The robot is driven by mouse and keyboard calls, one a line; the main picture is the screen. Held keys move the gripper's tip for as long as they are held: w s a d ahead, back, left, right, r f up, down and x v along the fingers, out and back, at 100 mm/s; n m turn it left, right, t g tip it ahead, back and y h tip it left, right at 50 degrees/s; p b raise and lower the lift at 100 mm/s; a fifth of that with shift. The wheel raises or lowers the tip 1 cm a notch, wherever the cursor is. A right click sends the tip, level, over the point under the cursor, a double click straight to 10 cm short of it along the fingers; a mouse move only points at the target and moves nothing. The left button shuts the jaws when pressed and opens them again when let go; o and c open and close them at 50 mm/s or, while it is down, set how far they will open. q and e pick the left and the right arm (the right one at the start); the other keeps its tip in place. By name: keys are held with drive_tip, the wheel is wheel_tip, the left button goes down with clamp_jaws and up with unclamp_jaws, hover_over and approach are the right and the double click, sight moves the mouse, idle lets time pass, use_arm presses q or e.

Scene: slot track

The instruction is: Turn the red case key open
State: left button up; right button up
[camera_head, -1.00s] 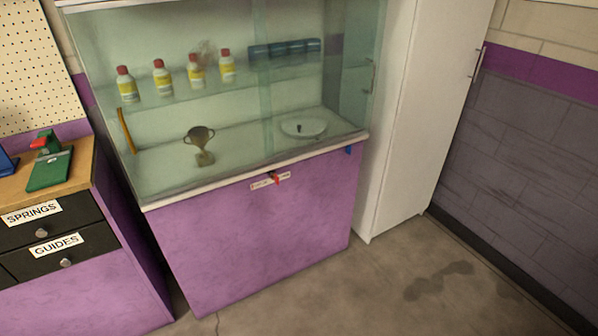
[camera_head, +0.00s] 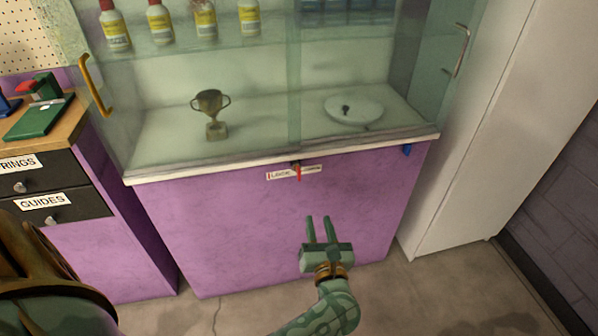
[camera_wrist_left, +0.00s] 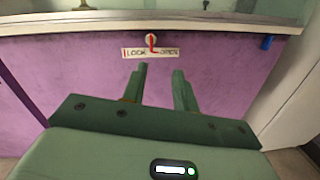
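The red case key (camera_head: 298,172) sits in a lock on the purple front of the glass case, just under the white ledge, over a white label (camera_head: 283,175). It hangs roughly straight down in the head view. In the left wrist view the red key (camera_wrist_left: 152,43) stands above and between my fingers. My left gripper (camera_head: 320,222) is open and empty, below the key and apart from it; it also shows in the left wrist view (camera_wrist_left: 160,76). My right gripper is not in view.
The glass case holds a trophy (camera_head: 211,113), a round white plate (camera_head: 353,109) and several bottles behind glass doors. A blue tag (camera_head: 407,150) hangs under the ledge at right. A white cabinet (camera_head: 490,130) stands to the right, drawers (camera_head: 42,195) to the left.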

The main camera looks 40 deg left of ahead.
sight(300, 173)
use_arm(q)
drive_tip(key=w+a+n+b, duration=0.1)
drive_tip(key=w+a, duration=0.2)
drive_tip(key=a, duration=0.1)
drive_tip(key=w+a+n+g+b, duration=0.1)
drive_tip(key=w+a, duration=0.2)
drive_tip(key=a, duration=0.1)
drive_tip(key=w+a+r+n+b, duration=0.1)
drive_tip(key=w+a, duration=0.2)
drive_tip(key=a, duration=0.1)
drive_tip(key=shift+w+a+n+y, duration=0.15)
drive_tip(key=shift+w+n+y, duration=0.15)
drive_tip(key=shift+w+y, duration=0.1)
drive_tip(key=shift+w+a, duration=0.25)
drive_tip(key=shift+w+a+r, duration=0.15)
drive_tip(key=shift+w+a, duration=0.05)
drive_tip(key=shift+a, duration=0.05)
clamp_jaws()
